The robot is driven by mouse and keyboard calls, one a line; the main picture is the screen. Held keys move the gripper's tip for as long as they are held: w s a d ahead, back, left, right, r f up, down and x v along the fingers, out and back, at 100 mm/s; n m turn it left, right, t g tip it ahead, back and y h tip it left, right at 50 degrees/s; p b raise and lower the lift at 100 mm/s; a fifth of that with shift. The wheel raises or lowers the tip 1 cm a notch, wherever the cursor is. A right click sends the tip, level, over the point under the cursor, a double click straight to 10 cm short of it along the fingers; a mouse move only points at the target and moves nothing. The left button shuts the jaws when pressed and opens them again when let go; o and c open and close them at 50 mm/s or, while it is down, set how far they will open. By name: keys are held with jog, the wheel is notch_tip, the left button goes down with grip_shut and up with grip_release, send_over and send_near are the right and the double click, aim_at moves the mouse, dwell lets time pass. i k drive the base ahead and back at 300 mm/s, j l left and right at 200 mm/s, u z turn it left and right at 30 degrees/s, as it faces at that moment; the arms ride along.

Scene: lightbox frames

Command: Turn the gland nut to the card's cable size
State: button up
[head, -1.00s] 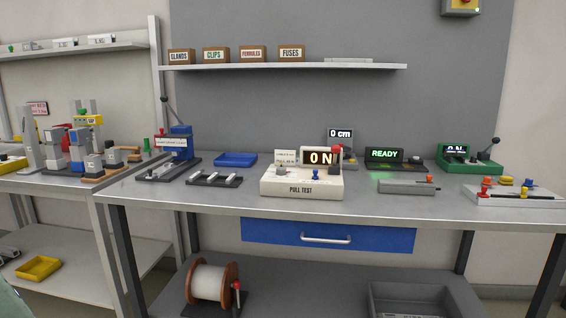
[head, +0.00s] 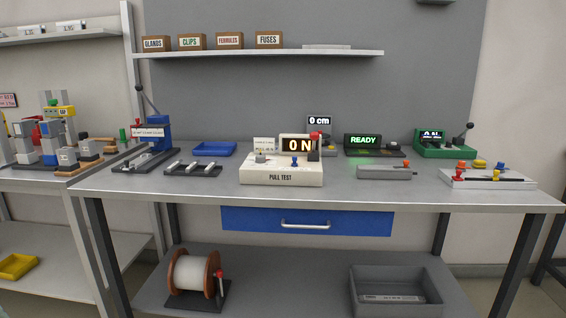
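I cannot make out a gland nut for certain in the head view. A brown box labelled GLANDS (head: 156,44) stands at the left end of the wall shelf. A small white card (head: 264,144) stands at the back of the cream PULL TEST unit (head: 282,178); its print is too small to read. A blue fixture (head: 157,131) with a white label and a dark base stands at the left end of the bench; its label is also unreadable. My gripper is not in view.
The grey bench (head: 330,195) has free room along its front edge. A blue tray (head: 214,149), a dark rack (head: 194,169), a READY display (head: 363,141) and a green unit (head: 444,143) stand on it. Below are a blue drawer (head: 260,220), a cable spool (head: 190,275) and a grey bin (head: 397,311).

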aim_at(259, 158)
jog(key=i+l, duration=0.1)
jog(key=i, duration=0.85)
jog(key=i+l, duration=0.1)
jog(key=i, duration=0.9)
jog(key=j+u, duration=0.05)
